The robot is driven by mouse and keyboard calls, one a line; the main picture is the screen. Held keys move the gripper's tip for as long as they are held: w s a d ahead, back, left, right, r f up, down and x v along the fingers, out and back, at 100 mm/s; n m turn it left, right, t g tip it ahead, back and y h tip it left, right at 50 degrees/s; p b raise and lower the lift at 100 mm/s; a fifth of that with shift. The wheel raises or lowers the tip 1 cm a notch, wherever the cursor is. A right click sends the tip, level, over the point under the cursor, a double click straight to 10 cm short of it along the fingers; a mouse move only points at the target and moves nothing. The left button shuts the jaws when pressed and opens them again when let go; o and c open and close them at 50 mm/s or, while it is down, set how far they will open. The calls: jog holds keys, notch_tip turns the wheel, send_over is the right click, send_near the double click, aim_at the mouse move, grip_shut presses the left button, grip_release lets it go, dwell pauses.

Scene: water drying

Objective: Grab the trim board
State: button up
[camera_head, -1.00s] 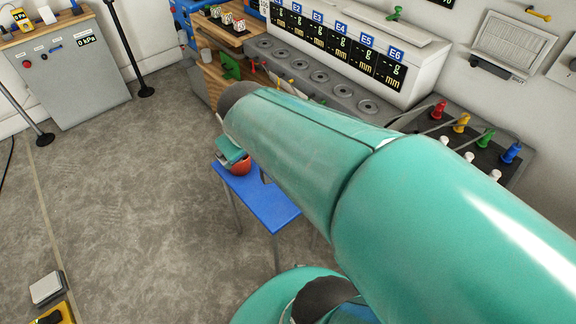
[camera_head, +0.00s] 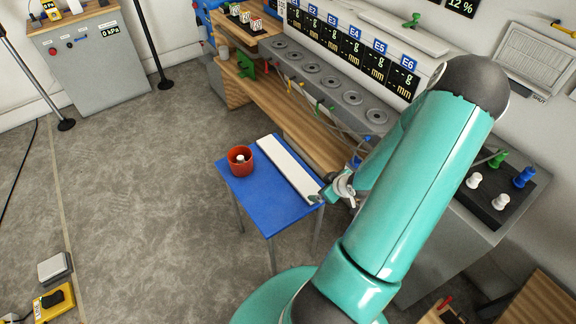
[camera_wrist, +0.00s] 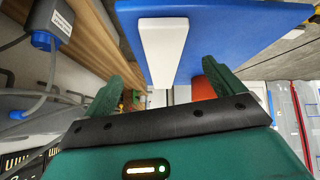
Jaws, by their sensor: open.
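The trim board, a long flat white strip (camera_head: 288,168), lies along the right side of a small blue table (camera_head: 252,200). In the wrist view the board (camera_wrist: 165,48) lies ahead, between the lines of my two fingers. My gripper (camera_head: 326,194) is at the near right corner of the table, by the board's near end. In the wrist view my gripper (camera_wrist: 162,76) is open, its green fingers apart with nothing held between them. I cannot tell whether a finger touches the board.
A red round pot (camera_head: 240,160) with something white inside stands on the table, left of the board. A wooden bench (camera_head: 290,118) with a grey row of round dishes runs behind the table. A dark block with coloured pegs (camera_head: 500,192) is at the right.

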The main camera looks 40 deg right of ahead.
aim_at(302, 180)
jog(key=w+f+t, duration=0.2)
jog(key=w+f, duration=0.1)
jog(key=w+f+m+t, duration=0.1)
jog(key=w+f+t, duration=0.1)
jog(key=w, duration=0.2)
jog(key=w+f+m+t, duration=0.1)
jog(key=w+f, duration=0.2)
jog(key=shift+w+d+f+t+h, duration=0.3)
jog(key=shift+w+d+t, duration=0.05)
jog(key=shift+t, duration=0.05)
dwell(0.3)
jog(key=c, duration=1.2)
jog(key=shift+c, duration=0.2)
jog(key=shift+r, duration=0.1)
